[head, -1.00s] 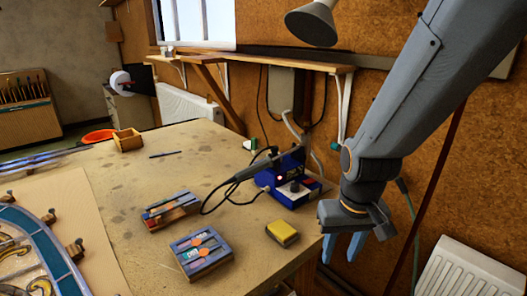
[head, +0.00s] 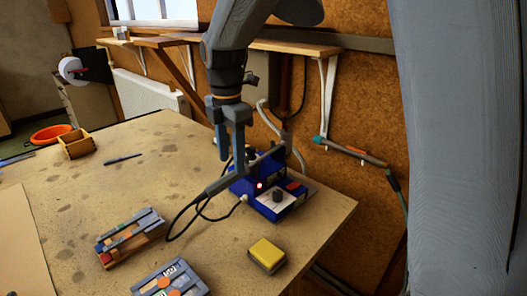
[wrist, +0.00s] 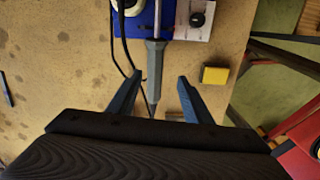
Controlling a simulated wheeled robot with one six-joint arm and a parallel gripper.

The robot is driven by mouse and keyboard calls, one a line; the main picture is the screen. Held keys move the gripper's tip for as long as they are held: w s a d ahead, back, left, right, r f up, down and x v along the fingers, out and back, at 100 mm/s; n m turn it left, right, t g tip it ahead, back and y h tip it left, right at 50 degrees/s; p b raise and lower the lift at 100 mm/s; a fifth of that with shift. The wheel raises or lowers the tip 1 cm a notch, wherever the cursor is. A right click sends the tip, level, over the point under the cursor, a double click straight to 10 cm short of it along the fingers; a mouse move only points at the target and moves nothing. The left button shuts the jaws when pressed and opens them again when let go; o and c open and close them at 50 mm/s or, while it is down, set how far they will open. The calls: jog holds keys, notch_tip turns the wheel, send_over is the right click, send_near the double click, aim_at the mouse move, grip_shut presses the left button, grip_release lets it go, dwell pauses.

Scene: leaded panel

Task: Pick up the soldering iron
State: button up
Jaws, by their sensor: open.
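The soldering iron (head: 220,184) has a grey handle and rests tilted in the holder of a blue soldering station (head: 272,205), with a black cable looping from its handle end. In the wrist view the iron's handle (wrist: 155,66) points towards me, between and just beyond my fingertips. The blue station (wrist: 132,28) lies behind it. My gripper (head: 231,158) is open, pointing down just above the handle. In the wrist view its two blue fingers (wrist: 159,82) stand apart with nothing held. Whether either finger touches the iron cannot be told.
A yellow sponge (head: 267,254) sits right of the iron, near the bench's front edge. A wooden box (head: 76,144) stands farther back.

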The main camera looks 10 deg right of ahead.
aim_at(229, 175)
jog(key=shift+w+a+r+n, duration=0.15)
jog(key=shift+w+a+n, duration=0.1)
jog(key=shift+w+n, duration=0.15)
jog(key=shift+a, duration=0.1)
jog(key=shift+a+f+p, duration=0.15)
jog(key=shift+f+p, duration=1.4)
jog(key=shift+f, duration=2.25)
grip_shut()
